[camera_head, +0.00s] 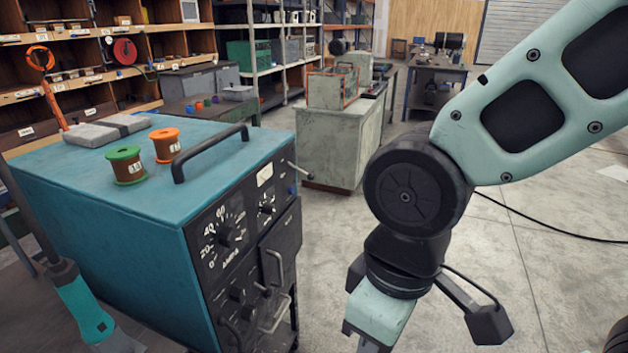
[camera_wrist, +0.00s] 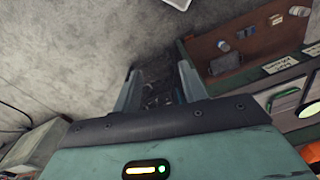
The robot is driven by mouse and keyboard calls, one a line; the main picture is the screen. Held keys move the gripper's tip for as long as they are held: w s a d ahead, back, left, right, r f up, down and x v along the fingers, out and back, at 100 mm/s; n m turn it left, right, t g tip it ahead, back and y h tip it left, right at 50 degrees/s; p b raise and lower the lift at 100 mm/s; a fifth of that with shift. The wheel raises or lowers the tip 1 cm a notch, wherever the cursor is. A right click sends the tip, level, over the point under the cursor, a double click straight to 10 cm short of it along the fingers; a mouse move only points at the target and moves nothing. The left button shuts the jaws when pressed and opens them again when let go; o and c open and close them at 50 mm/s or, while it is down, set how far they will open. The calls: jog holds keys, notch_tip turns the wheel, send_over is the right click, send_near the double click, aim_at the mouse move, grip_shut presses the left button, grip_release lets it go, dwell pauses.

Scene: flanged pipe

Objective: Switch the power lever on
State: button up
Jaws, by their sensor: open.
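A blue power unit (camera_head: 120,190) with a black front panel stands at the left in the head view. A thin metal lever (camera_head: 300,169) sticks out near the panel's upper right corner, pointing right and slightly down; I cannot tell its switch position. I cannot make out the lever in the wrist view.
A black handle (camera_head: 210,152), an orange spool (camera_head: 166,146) and a green-rimmed spool (camera_head: 126,166) are on the unit's top. Metal handles (camera_head: 275,268) project from its front. A grey cabinet (camera_head: 340,140) stands behind. Floor (camera_head: 530,255) at right is mostly clear, crossed by a black cable (camera_head: 545,227).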

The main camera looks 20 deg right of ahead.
jog(key=shift+w+a+f+t+y+b, duration=0.2)
jog(key=shift+w+a+f, duration=0.1)
jog(key=shift+w, duration=0.35)
jog(key=shift+w+a+f+t+y+b, duration=0.1)
jog(key=shift+w+a+f+b, duration=0.15)
jog(key=shift+w, duration=0.35)
grip_shut()
jog(key=w+a+f+n+t+y+b, duration=0.1)
jog(key=w+f+n+t+b, duration=0.15)
jog(key=w, duration=0.75)
jog(key=w+a+f+n+t+y+b, duration=0.1)
jog(key=w+f+n+t+b, duration=0.2)
jog(key=w, duration=0.7)
jog(key=w+d+n+t+y+b, duration=0.1)
jog(key=w+d+n+t+b, duration=0.2)
jog(key=w+n+t, duration=0.6)
jog(key=shift+w+d, duration=1.05)
jog(key=shift+w, duration=3.45)
jog(key=shift+f, duration=0.1)
